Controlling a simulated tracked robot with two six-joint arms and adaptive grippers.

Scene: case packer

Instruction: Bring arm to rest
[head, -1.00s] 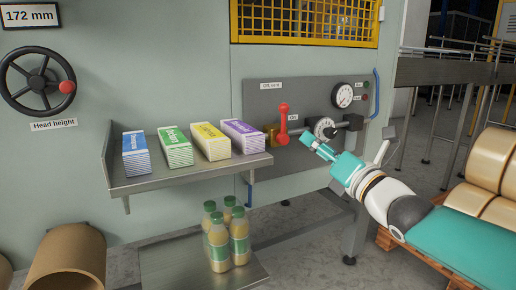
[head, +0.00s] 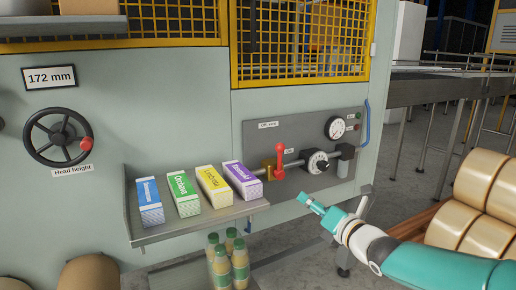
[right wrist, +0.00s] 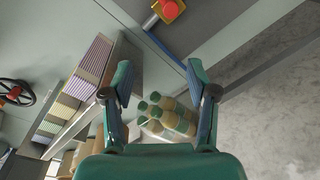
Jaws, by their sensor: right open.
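My right gripper (head: 310,203) is in the head view, below the grey control panel (head: 258,141) and right of the shelf. In the right wrist view its two fingers (right wrist: 160,82) are spread, with nothing held between them. The panel carries a red lever (head: 279,160), a round dial knob (head: 318,162) and a white gauge (head: 335,128). The gripper appears apart from all of these. My left arm and gripper are not in view.
A metal shelf (head: 200,224) holds several label cartons. Green-capped bottles (head: 240,264) stand on a lower ledge, and also show beyond the fingers in the right wrist view (right wrist: 170,117). Tan rolls (head: 487,236) lie at right. A handwheel (head: 60,137) is at left.

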